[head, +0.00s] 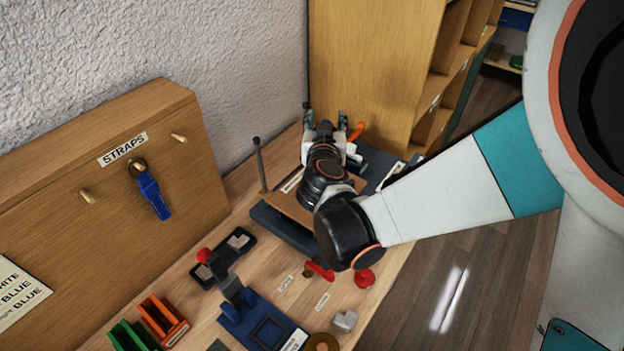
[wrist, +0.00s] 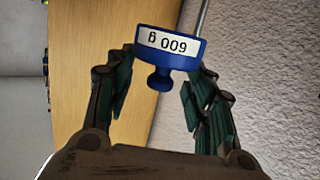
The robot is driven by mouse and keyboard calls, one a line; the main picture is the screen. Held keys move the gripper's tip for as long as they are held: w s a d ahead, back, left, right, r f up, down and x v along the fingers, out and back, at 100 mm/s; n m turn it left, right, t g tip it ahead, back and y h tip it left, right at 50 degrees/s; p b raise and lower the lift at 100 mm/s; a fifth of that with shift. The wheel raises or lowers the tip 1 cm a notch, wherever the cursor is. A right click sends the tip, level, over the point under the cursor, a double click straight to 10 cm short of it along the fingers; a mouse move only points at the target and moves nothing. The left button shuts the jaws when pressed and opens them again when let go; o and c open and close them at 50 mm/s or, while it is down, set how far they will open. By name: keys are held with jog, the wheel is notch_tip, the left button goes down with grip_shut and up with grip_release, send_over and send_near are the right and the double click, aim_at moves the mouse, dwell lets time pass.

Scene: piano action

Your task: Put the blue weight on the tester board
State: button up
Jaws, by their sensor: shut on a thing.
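The blue weight (wrist: 168,62) is between my gripper's fingers in the wrist view. It has a wide body with a white label, reading 600 g upside down, and a small knob pointing towards my palm. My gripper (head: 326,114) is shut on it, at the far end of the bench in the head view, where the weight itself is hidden. A brown board (head: 284,204) on a dark base lies below my wrist, with a label and a thin post beside it. It looks like the tester board, and my arm covers much of it.
A wooden cabinet (head: 375,60) stands behind my gripper, and a textured wall is to the left. A straps panel (head: 60,180) with a hanging blue strap (head: 152,193) stands at left. Red pieces (head: 365,278), a blue stand (head: 262,322) and orange and green holders (head: 160,318) sit nearer.

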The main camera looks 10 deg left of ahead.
jog(key=s+a+r, duration=0.3)
jog(key=s+a, duration=0.1)
jog(key=a, duration=0.1)
jog(key=f+b, duration=0.4)
jog(key=f, duration=0.2)
jog(key=f+b, duration=0.5)
jog(key=f, duration=0.2)
jog(key=f+b, duration=0.5)
jog(key=f, duration=0.2)
jog(key=shift+w+d, duration=0.2)
jog(key=shift+w, duration=0.2)
jog(key=shift+r, duration=0.1)
jog(key=o, duration=1.6)
jog(key=shift+c, duration=0.2)
